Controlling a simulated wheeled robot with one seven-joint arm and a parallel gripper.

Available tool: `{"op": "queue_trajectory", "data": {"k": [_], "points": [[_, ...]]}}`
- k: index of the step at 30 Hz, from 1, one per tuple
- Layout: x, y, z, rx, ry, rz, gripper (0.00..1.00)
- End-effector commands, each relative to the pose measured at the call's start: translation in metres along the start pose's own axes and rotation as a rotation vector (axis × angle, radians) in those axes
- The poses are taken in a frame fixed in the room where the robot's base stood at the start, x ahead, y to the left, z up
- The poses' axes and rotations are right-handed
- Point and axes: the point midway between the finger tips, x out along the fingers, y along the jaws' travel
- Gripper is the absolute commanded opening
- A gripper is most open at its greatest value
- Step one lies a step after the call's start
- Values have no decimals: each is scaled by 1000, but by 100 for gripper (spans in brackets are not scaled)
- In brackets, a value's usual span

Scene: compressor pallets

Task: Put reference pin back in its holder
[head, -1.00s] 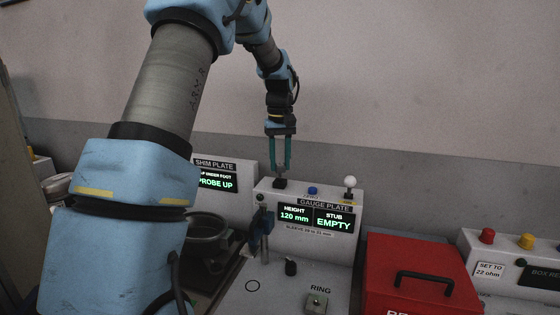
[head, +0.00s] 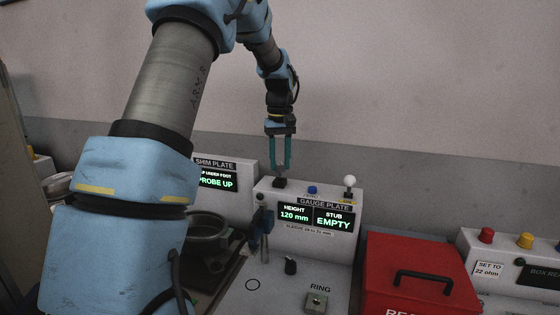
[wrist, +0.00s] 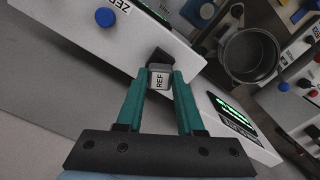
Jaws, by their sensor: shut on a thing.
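My gripper (head: 280,166) points straight down over the top left of the gauge plate unit (head: 328,245). In the wrist view its teal fingertips (wrist: 161,78) are shut on the reference pin, whose grey end marked REF (wrist: 159,79) shows between them. A small black holder (head: 279,183) sits on top of the unit just under the fingertips. In the wrist view a black part (wrist: 158,56) lies right beyond the pin. The pin's lower end is hidden, and I cannot tell whether it is seated in the holder.
The unit's screens read 120 mm and stub EMPTY. A blue button (head: 312,190) and a white-knobbed lever (head: 349,182) stand right of the holder. The shim plate unit (head: 229,168) is at left. A red box (head: 412,260) stands at right. The wall (head: 420,80) is behind.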

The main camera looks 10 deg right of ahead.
Motion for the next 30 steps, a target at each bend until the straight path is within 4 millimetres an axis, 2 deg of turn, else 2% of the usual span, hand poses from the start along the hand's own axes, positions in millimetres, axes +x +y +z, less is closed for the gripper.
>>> {"op": "queue_trajectory", "data": {"k": [30], "points": [[23, 0, 0, 0, 0, 0, 0]]}}
